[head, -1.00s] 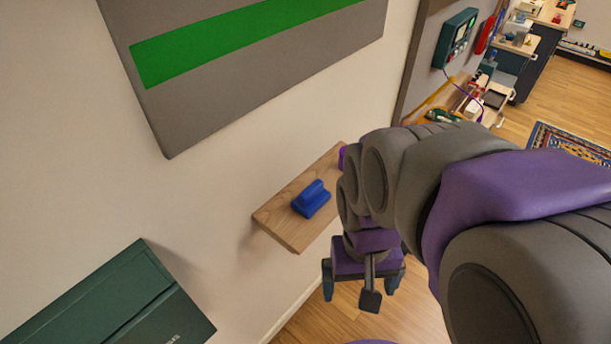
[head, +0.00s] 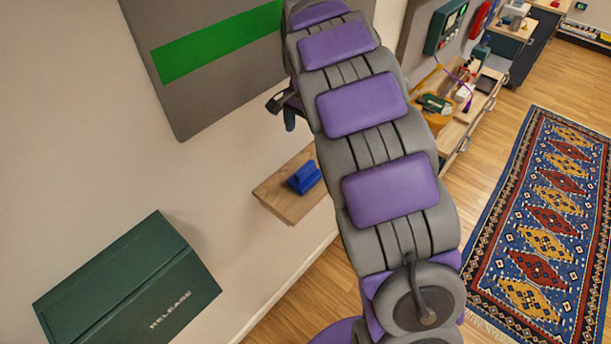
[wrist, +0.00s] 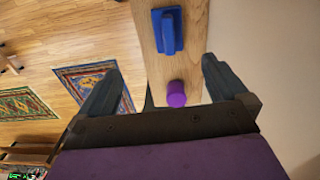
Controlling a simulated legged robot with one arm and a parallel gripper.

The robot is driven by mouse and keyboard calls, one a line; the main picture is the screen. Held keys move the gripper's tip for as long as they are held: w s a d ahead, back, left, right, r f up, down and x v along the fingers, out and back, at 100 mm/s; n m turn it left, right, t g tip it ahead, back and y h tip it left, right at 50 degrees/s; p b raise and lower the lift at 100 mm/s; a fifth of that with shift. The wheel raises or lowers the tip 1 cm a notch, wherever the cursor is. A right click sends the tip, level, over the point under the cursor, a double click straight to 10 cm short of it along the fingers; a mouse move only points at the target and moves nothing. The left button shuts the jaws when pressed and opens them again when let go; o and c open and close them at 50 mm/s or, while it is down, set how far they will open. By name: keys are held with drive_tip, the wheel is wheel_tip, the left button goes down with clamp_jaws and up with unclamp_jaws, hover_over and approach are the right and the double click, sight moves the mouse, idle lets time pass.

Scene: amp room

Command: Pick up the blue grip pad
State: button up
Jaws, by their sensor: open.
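The blue grip pad (head: 304,178) lies on a narrow wooden shelf (head: 275,195) on the wall. In the wrist view the grip pad (wrist: 167,32) shows as a flat blue base with a raised bar, towards the top of the picture. My gripper (head: 284,108) is above the shelf in the head view, partly hidden behind my arm. In the wrist view my gripper (wrist: 160,62) is open and empty, its fingers to either side of the shelf's image. The grip pad is beyond the fingertips, apart from them.
A purple knob-like piece (wrist: 176,94) is on the shelf, nearer the gripper in the picture. A grey wall panel with a green stripe (head: 215,45) is above the shelf. A dark green box marked RELEASE (head: 130,285) is at lower left. A patterned rug (head: 545,215) lies right.

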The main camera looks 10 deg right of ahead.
drive_tip(key=w, duration=0.2)
approach(305, 167)
drive_tip(key=shift+m, duration=0.3)
drive_tip(key=f, duration=0.7)
drive_tip(key=shift+w+a+f, duration=0.1)
drive_tip(key=shift+w+a, duration=0.05)
drive_tip(key=shift+a, duration=0.25)
drive_tip(key=shift+d+f, duration=0.15)
drive_tip(key=shift+f, duration=0.75)
drive_tip(key=shift+d+f, duration=0.15)
drive_tip(key=shift+f, duration=0.7)
drive_tip(key=shift+d+f, duration=0.2)
drive_tip(key=shift+f, duration=0.7)
drive_tip(key=shift+r, duration=0.1)
drive_tip(key=shift+c, duration=0.4)
drive_tip(key=c, duration=1.2)
